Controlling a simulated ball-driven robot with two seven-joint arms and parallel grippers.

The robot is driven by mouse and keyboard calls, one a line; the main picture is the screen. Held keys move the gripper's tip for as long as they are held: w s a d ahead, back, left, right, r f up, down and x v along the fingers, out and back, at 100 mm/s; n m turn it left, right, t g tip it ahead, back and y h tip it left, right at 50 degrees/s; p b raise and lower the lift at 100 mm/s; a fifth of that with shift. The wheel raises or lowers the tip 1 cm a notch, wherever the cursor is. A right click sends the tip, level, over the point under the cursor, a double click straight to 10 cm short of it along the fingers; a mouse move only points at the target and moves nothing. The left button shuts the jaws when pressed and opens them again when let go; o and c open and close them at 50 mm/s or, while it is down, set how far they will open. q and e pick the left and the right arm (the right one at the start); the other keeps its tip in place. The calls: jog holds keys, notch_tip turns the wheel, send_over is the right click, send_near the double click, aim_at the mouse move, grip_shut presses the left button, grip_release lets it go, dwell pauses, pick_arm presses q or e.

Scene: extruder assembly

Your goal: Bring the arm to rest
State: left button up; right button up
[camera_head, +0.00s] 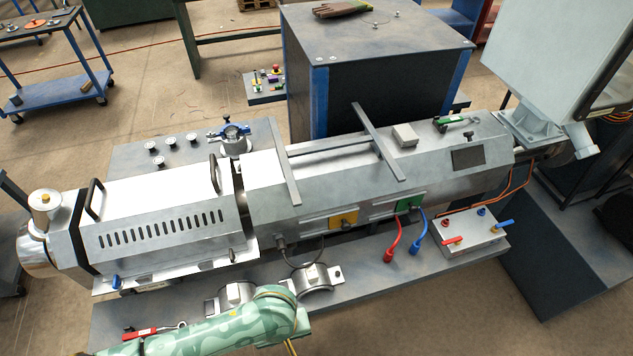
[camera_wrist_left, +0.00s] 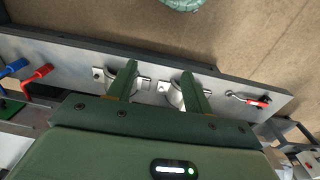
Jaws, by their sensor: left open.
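My left gripper (camera_wrist_left: 161,84) shows in the left wrist view with its two green fingers spread apart. Two metal clamp halves lie on the bench beyond the fingertips, one by the left finger (camera_wrist_left: 112,79) and one by the right finger (camera_wrist_left: 172,93). I cannot tell whether the fingers touch them. In the head view a green camouflage arm link of mine (camera_head: 225,328) reaches in from the lower left, in front of the same clamp halves (camera_head: 235,294) (camera_head: 313,279). The gripper's fingers are not visible there. My right gripper is not in view.
The extruder (camera_head: 160,240) spans the bench behind the clamps. A red-handled tool (camera_head: 150,332) lies on the bench near my arm. Red (camera_head: 393,240) and blue (camera_head: 417,232) hooked parts and a grey box (camera_head: 470,233) stand to the right. The floor in front is clear.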

pick_arm(q)
jog(key=s+a+f+m+b, duration=0.1)
jog(key=a+f+b, duration=0.35)
jog(key=f, duration=0.75)
jog(key=s+a+f+m+b, duration=0.1)
jog(key=a+f+b, duration=0.4)
jog(key=f, duration=0.7)
jog(key=s+a+f+m+b, duration=0.1)
jog(key=s+a+f, duration=0.3)
jog(key=s, duration=0.5)
jog(key=s+a+f+m+b, duration=0.2)
jog(key=s+a+f+m, duration=0.2)
jog(key=s+f, duration=0.3)
jog(key=s+a, duration=0.1)
jog(key=s, duration=0.2)
jog(key=shift+s+f, duration=0.3)
jog(key=shift+f, duration=0.1)
pick_arm(e)
notch_tip(320, 180, down, 13)
jog(key=s, duration=0.1)
jog(key=shift+g, duration=0.3)
